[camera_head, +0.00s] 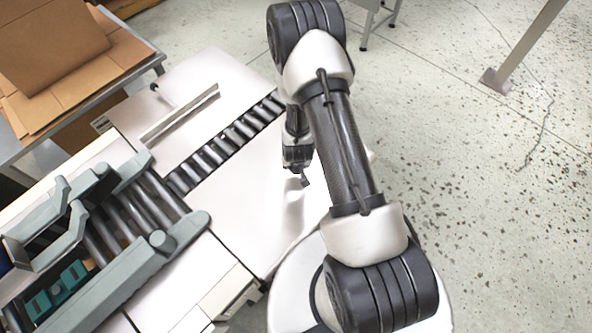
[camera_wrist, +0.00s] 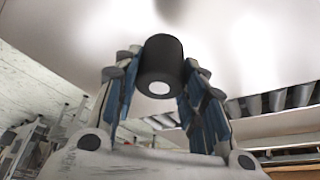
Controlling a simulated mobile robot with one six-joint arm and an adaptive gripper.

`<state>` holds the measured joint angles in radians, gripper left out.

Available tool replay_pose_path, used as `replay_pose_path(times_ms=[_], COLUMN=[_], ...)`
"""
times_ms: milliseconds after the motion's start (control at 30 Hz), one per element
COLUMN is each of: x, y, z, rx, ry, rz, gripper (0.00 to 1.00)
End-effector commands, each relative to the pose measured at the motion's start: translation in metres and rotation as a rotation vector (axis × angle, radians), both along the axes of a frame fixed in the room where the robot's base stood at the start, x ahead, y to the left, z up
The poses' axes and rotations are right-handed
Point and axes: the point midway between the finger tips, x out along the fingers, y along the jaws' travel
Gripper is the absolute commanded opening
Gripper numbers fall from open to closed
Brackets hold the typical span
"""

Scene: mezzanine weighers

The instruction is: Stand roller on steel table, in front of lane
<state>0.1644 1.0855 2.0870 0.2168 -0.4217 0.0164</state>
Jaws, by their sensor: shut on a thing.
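The roller (camera_wrist: 162,62) is a short black cylinder with a pale round end, seen in the wrist view between the blue-padded fingers. My gripper (camera_wrist: 160,85) is shut on it. In the head view my gripper (camera_head: 303,180) hangs over the bright steel table (camera_head: 245,205), right of the lane (camera_head: 225,145), partly behind my arm. The lane is a row of dark rollers across the table; it also shows at the right of the wrist view (camera_wrist: 280,100). I cannot tell whether the roller touches the table, and I cannot make it out in the head view.
A grey-green conveyor weigher (camera_head: 150,225) with side guides stands at the lower left. A rail (camera_head: 180,115) runs along the lane's far side. Flattened cardboard (camera_head: 60,60) lies on a bench at the upper left. The table between lane and gripper is clear. Speckled floor lies to the right.

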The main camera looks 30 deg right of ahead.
Motion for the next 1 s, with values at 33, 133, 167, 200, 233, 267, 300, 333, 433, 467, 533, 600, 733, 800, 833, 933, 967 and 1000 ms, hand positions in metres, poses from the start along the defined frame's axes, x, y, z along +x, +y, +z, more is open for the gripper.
replay_pose_path(times_ms=[33,133,167,200,233,267,300,333,433,467,533,600,733,800,833,933,967,1000], x=[0.001,0.001,0.001,0.0,0.0,0.0,0.0,0.0,0.0,0.0,0.001,0.001,0.001,0.001,0.001,0.0,0.0,0.0], y=[0.0,0.0,0.0,0.0,0.0,0.0,0.0,0.0,0.0,0.0,0.0,0.0,0.0,0.0,0.0,0.0,0.0,0.0], z=[-0.005,-0.009,-0.012,-0.016,-0.021,-0.026,-0.032,-0.037,-0.049,-0.05,-0.049,-0.048,-0.05,-0.052,-0.054,-0.052,-0.052,-0.052], rx=[0.0,0.0,0.0,0.0,0.0,0.0,0.0,0.0,0.0,0.0,0.0,0.0,0.0,0.0,0.0,0.0,0.0,0.0], ry=[-0.001,-0.001,-0.001,0.0,0.0,0.001,0.0,-0.001,-0.001,-0.001,-0.002,-0.002,-0.002,-0.002,-0.002,-0.001,-0.001,-0.001], rz=[0.0,0.0,0.0,0.0,0.0,0.0,-0.001,-0.001,-0.001,-0.001,-0.001,-0.001,-0.001,-0.001,-0.001,0.0,0.0,0.0], gripper=[0.12,0.12,0.12,0.12,0.12,0.12,0.12,0.12,0.12,0.12,0.12,0.12,0.12,0.12,0.12,0.45,0.47,0.49])
